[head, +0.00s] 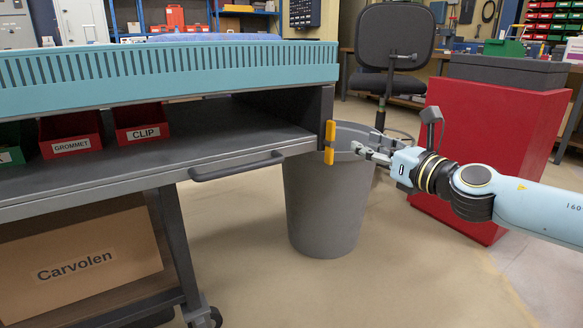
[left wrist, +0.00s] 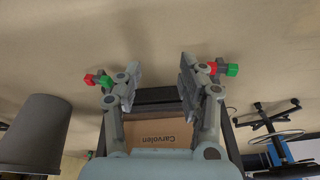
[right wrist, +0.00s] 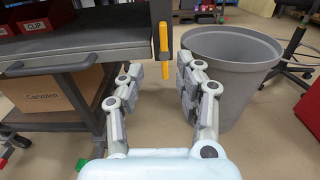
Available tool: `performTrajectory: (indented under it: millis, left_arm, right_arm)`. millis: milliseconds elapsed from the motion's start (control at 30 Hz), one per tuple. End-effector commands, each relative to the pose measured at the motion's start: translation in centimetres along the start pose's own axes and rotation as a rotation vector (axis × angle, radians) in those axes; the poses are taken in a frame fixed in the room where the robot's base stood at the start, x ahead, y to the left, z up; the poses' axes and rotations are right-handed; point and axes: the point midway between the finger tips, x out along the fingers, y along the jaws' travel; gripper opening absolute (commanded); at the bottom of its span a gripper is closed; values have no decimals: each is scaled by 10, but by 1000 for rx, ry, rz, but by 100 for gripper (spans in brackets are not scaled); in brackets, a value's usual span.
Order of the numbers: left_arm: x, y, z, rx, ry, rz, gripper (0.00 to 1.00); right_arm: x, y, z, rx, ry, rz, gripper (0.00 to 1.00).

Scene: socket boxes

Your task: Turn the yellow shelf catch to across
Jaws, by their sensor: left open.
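The yellow shelf catch (head: 329,155) is on the front right corner of the blue-topped workbench's shelf.
A grey bin (head: 325,215) stands close behind and below the catch. The shelf (head: 220,135) has a grey front handle (head: 237,167) and holds red bins (head: 140,124). A Carvolen box (head: 80,260) sits below. A red cabinet (head: 485,150) stands behind my right arm.

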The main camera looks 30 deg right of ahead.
Motion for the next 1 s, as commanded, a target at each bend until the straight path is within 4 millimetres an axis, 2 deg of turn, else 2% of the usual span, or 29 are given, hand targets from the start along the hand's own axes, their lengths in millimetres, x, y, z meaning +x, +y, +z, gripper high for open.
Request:
performTrajectory:
  millis: [33,100,367,567,700,833,1000]
  left_arm:
    - [13,2,12,1,-19,3,40]
    - [19,2,20,2,-35,4,40]
    - [26,-1,31,1,-70,-4,40]
    - [42,-8,50,1,-128,-20,40]
    - [49,-10,58,1,-147,-25,40]
    - [51,-10,59,1,-150,-25,40]
    - [51,-9,59,1,-150,-25,40]
  right_arm:
    - [3,-1,-14,-18,7,12,36]
    - [6,-4,-16,-32,8,15,36]
    - [23,-7,-7,-27,-4,6,36]
    - [62,-4,-5,-23,-7,9,36]
    - [88,-4,-10,-24,-2,12,36]
    - [105,-4,-14,-26,2,12,36]
    - [115,-3,-15,-27,4,13,36]
